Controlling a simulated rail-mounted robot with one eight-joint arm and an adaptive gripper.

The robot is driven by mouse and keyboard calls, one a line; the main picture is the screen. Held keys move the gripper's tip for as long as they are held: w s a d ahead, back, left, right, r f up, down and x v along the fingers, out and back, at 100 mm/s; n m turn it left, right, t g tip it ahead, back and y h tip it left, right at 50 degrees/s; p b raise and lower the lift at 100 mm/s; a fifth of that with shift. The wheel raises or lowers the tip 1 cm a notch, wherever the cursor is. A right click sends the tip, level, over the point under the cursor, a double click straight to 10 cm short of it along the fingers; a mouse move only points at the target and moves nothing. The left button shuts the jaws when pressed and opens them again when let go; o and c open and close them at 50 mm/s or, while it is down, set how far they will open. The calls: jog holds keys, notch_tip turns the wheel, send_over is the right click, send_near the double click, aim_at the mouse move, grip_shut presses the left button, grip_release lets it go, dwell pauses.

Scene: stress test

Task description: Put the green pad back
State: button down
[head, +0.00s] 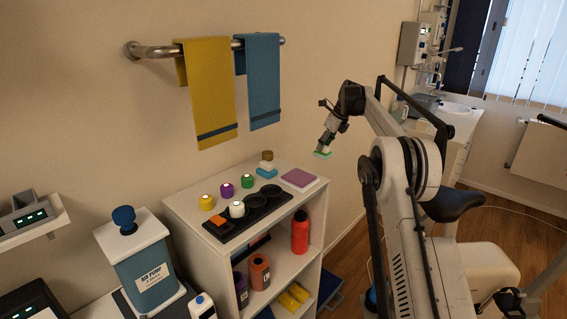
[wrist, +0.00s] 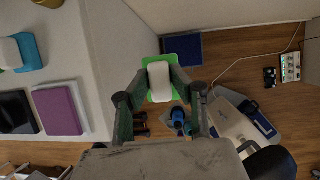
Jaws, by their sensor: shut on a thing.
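The green pad (wrist: 146,92) is a flat green plate with a white block on it. My gripper (wrist: 159,80) is shut on the white block and holds the pad in the air. In the head view, my gripper (head: 326,146) and the green pad (head: 322,154) are right of the white shelf unit's top, clear of it. A blue pad (head: 265,173) with a white block sits at the back of the shelf top. A purple pad (head: 298,178) lies to its right on a white base. The wrist view shows the blue pad (wrist: 32,52) and purple pad (wrist: 58,110) at left.
A black tray (head: 240,221) with round recesses lies on the shelf top (head: 185,203); yellow, purple, green and white-topped pieces stand on or near it. A red bottle (head: 300,231) stands on the shelf below. Towels (head: 208,95) hang from a wall rail. An air pump (head: 144,262) stands left.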

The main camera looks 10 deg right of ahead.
jog(key=shift+w+a, duration=0.1)
jog(key=shift+a, duration=0.4)
jog(key=s+a+p, duration=0.1)
jog(key=a, duration=0.4)
jog(key=s+a+p, duration=0.1)
jog(key=a, duration=0.5)
jog(key=s+a+p, duration=0.1)
jog(key=s+a, duration=0.1)
jog(key=a, duration=0.3)
jog(key=shift+a+r, duration=0.15)
jog(key=shift+a, duration=0.05)
jog(key=shift+a+p, duration=0.3)
jog(key=shift+p, duration=0.1)
jog(key=shift+d+f, duration=0.1)
jog(key=shift+f, duration=0.3)
jog(key=c, duration=1.5)
grip_release()
jog(key=shift+r, duration=0.15)
jog(key=b+v, duration=0.1)
jog(key=v, duration=1.1)
jog(key=shift+b, duration=0.4)
